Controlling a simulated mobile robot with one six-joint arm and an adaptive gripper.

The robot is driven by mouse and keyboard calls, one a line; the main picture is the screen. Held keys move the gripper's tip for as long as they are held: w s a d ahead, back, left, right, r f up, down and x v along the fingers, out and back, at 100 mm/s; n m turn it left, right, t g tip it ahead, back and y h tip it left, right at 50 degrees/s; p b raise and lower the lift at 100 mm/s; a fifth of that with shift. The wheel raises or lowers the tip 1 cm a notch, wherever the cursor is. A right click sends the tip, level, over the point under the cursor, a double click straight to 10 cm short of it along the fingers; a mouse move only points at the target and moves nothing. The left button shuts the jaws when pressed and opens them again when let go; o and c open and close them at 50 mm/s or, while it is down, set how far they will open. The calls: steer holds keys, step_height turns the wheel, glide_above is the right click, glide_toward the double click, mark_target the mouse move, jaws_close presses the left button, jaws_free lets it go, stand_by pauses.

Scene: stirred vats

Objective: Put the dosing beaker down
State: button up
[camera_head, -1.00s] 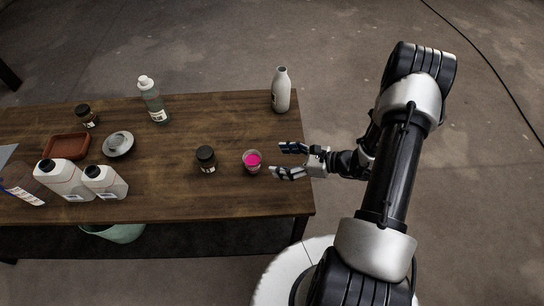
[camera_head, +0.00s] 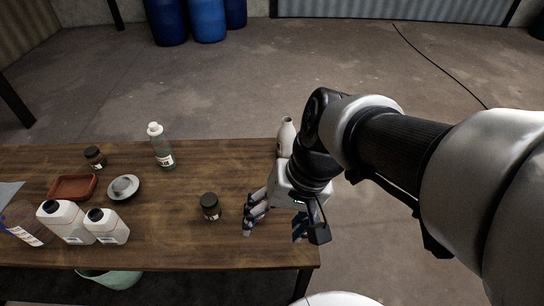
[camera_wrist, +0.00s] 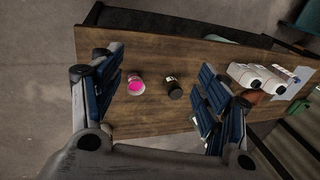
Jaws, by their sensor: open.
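The dosing beaker, a small clear cup with bright pink contents (camera_wrist: 135,86), stands on the wooden table (camera_wrist: 150,53) in the wrist view, beside a dark lidded jar (camera_wrist: 174,88). My gripper (camera_wrist: 160,82) is open, its fingers at either side of the picture, with nothing held between them. In the head view my gripper (camera_head: 275,232) hangs over the right end of the table, fingers spread and pointing down. The beaker does not show there; my gripper and arm cover that area. The dark jar (camera_head: 210,207) stands just left of my gripper.
A grey-white bottle (camera_head: 286,137) stands at the back right, close to my arm. A clear bottle (camera_head: 161,147), a round dish (camera_head: 123,188), a red-brown tray (camera_head: 73,188) and two white jugs (camera_head: 108,227) occupy the left. The table between dish and dark jar is clear.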

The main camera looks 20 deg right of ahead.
steer(key=s+d+r+n+t+h, duration=0.2)
steer(key=s+r+n+t+h, duration=0.1)
steer(key=r+n, duration=0.1)
steer(key=shift+s+d+r, duration=0.15)
steer(key=shift+s+d, duration=0.2)
steer(key=shift+d, duration=0.05)
stand_by(1.0)
